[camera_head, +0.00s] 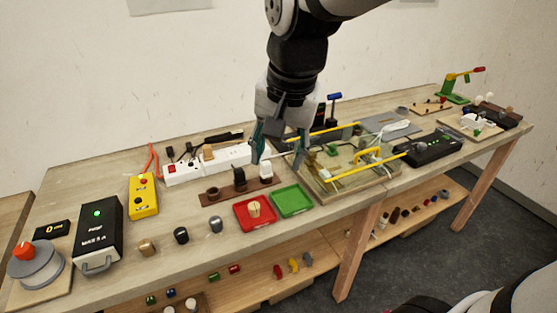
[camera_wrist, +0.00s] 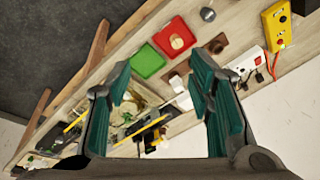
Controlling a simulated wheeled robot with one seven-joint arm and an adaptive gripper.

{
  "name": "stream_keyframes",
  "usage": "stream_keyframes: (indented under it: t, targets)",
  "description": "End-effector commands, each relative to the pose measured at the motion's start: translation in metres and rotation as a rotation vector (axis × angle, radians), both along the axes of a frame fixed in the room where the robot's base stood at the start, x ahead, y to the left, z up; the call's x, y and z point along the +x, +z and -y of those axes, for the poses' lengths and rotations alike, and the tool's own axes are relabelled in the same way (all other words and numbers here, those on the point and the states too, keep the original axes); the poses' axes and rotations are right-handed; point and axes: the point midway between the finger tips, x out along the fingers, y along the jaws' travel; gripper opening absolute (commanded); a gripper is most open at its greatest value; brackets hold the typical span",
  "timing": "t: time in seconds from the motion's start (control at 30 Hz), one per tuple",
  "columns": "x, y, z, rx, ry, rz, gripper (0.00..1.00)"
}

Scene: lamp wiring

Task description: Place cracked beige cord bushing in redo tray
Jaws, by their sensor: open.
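A beige bushing (camera_head: 255,209) sits in the red tray (camera_head: 241,223) on the bench; any crack is too small to make out. In the wrist view the beige bushing (camera_wrist: 177,41) also shows inside the red tray (camera_wrist: 163,35). No label on the tray is readable. My gripper (camera_head: 278,152) is open and empty, raised above the bench behind the trays. Its two teal fingers (camera_wrist: 160,80) stand wide apart in the wrist view, with nothing between them, and the trays lie beyond them.
A green tray (camera_head: 292,200) adjoins the red one. A brown strip (camera_head: 226,193) with several bushings lies behind. Loose brass (camera_head: 147,248), black (camera_head: 181,236) and grey (camera_head: 215,225) pieces stand at left. A frame with yellow bars (camera_head: 345,170) stands close on the right.

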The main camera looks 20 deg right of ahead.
Motion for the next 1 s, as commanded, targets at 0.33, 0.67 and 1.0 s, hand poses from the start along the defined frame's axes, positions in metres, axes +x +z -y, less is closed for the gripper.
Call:
stream_keyframes:
  t: [0.33,0.67,1.0]
  targets:
    - [-0.098,0.015,0.001,-0.195,0.529,0.148,0.48]
    - [-0.119,0.011,0.001,-0.258,0.664,0.174,0.48]
    - [-0.118,0.011,0.001,-0.256,0.662,0.174,0.48]
